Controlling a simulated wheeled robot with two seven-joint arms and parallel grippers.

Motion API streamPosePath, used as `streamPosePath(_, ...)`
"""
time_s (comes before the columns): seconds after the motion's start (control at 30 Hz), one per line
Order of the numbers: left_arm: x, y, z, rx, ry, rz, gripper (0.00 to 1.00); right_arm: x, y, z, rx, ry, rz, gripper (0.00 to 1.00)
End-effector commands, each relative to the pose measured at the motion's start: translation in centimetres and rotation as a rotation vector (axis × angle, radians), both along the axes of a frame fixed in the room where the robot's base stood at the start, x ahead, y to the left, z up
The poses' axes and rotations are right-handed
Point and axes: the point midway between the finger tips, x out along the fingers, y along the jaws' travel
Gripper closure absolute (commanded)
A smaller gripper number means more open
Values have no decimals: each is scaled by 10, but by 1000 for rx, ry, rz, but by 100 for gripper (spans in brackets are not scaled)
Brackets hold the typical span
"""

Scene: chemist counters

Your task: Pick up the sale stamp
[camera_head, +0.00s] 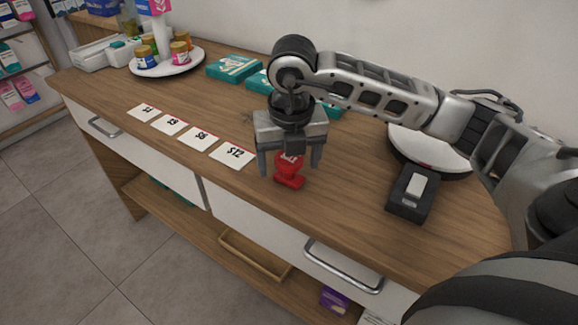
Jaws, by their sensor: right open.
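The red sale stamp (289,179) stands on the wooden counter, near its front edge and right of the price cards. My right gripper (290,172) points down over the stamp. Its two fingers are apart, one on each side of the stamp's upper part in the picture. The gripper's body hides the space above the stamp, and I cannot tell whether the fingers touch it. My left gripper is not in view.
A row of price cards (231,154) lies left of the stamp. A black device (413,192) and a round white-topped thing (432,150) stand to the right. Teal boxes (234,67) and a white round stand (187,62) are farther back. Bare counter lies around the stamp.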

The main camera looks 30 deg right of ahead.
Motion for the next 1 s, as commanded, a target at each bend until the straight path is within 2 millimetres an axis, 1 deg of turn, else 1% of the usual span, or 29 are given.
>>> streamPosePath(0.03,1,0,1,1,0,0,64,1,-1,-7,-1,4,-1,23)
streamPosePath(0.13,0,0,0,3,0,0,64,2,-1,-18,0,1,-1,23)
streamPosePath(0.23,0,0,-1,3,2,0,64,3,-1,-22,1,0,0,23)
streamPosePath(0.4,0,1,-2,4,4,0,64,3,-1,-22,1,-1,0,23)
streamPosePath(0.43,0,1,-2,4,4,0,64,3,-1,-22,1,-1,0,26)
streamPosePath(0.47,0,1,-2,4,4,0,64,3,-1,-22,1,-1,0,35)
streamPosePath(0.5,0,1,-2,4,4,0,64,3,-1,-22,1,-1,0,46)
streamPosePath(0.57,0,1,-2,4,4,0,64,3,-1,-22,1,-1,0,62)
streamPosePath(0.6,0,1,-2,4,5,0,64,3,-1,-22,1,-1,0,74)
streamPosePath(1.0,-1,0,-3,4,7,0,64,3,-1,-20,1,-1,0,75)
